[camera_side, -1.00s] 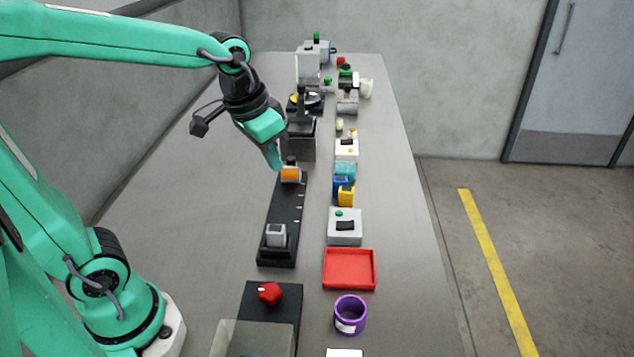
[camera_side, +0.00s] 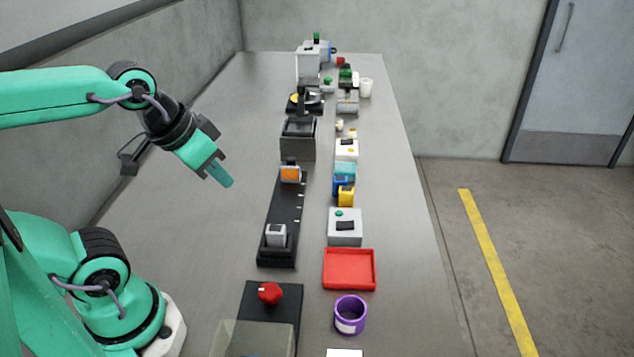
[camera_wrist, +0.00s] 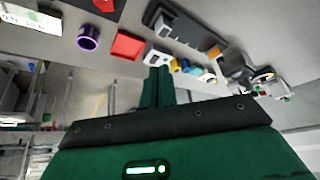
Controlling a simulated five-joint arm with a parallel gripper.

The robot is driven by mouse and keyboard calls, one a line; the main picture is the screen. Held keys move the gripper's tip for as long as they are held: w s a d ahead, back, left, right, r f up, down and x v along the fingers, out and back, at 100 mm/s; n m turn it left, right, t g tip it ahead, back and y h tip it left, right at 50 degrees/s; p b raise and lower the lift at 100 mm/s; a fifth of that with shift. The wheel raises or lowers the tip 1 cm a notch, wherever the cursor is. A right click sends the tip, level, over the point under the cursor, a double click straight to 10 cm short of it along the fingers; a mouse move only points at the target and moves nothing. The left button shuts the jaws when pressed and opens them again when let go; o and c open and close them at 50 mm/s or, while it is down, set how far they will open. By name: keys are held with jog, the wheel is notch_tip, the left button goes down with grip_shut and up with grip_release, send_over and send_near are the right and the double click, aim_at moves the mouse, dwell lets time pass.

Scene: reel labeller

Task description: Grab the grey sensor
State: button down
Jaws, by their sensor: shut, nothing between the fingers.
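The grey sensor (camera_side: 276,236) is a small grey block on the near end of a black rail (camera_side: 288,215). In the wrist view the grey sensor (camera_wrist: 164,27) sits near the top, on the dark rail. An orange-faced block (camera_side: 290,174) stands on the far end of the same rail. My gripper (camera_side: 222,177) is shut and empty, in the air to the left of the rail and apart from it. In the wrist view my gripper's fingers (camera_wrist: 157,85) point up the picture, close together.
A red tray (camera_side: 349,287), a purple cup (camera_side: 350,316), and a grey box with a green button (camera_side: 345,227) stand right of the rail. A red knob (camera_side: 269,293) is nearer. Several machines stand at the back. The table left of the rail is clear.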

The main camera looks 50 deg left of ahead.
jog(key=c, duration=2.2)
grip_release()
jog(key=c, duration=0.8)
grip_release()
jog(key=shift+c, duration=0.2)
jog(key=n+g, duration=0.5)
jog(key=n, duration=0.3)
send_over(276, 229)
notch_tip(276, 229, down, 12)
jog(key=shift+s+r, duration=0.15)
jog(key=shift+r, duration=0.1)
jog(key=shift+w+f+n+g, duration=0.2)
jog(key=shift+f+n+g, duration=0.1)
jog(key=shift+f+n, duration=0.25)
jog(key=shift+f, duration=0.1)
